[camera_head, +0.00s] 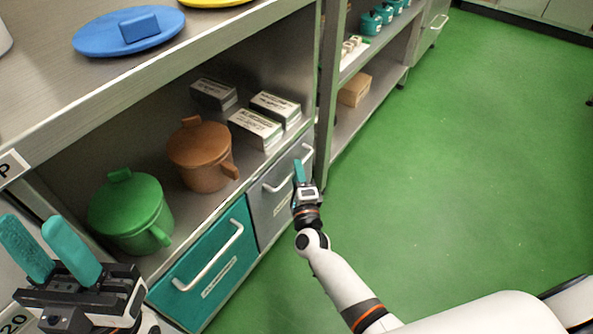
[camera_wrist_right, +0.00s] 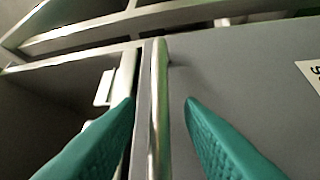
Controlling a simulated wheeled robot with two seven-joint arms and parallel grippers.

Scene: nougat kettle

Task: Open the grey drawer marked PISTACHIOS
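The grey drawer (camera_head: 265,213) sits in the lower cabinet front, right of a teal drawer. Its light bar handle (camera_head: 275,187) runs along the upper part of its face. The label is too small to read. My right gripper (camera_head: 299,172) is at the handle's right part. In the right wrist view, the open fingers (camera_wrist_right: 160,110) lie either side of the handle bar (camera_wrist_right: 158,90), with a gap on both sides. The grey face (camera_wrist_right: 240,75) fills the right, with part of a label. My left gripper (camera_head: 35,232) is open and empty at the lower left, away from the drawers.
The teal drawer (camera_head: 203,275) is shut. On the shelf above stand a green pot (camera_head: 130,212), a brown pot (camera_head: 200,158) and several white boxes (camera_head: 255,128). A blue lid (camera_head: 105,38) lies on the top. Green floor (camera_head: 450,150) in front of the cabinets is clear.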

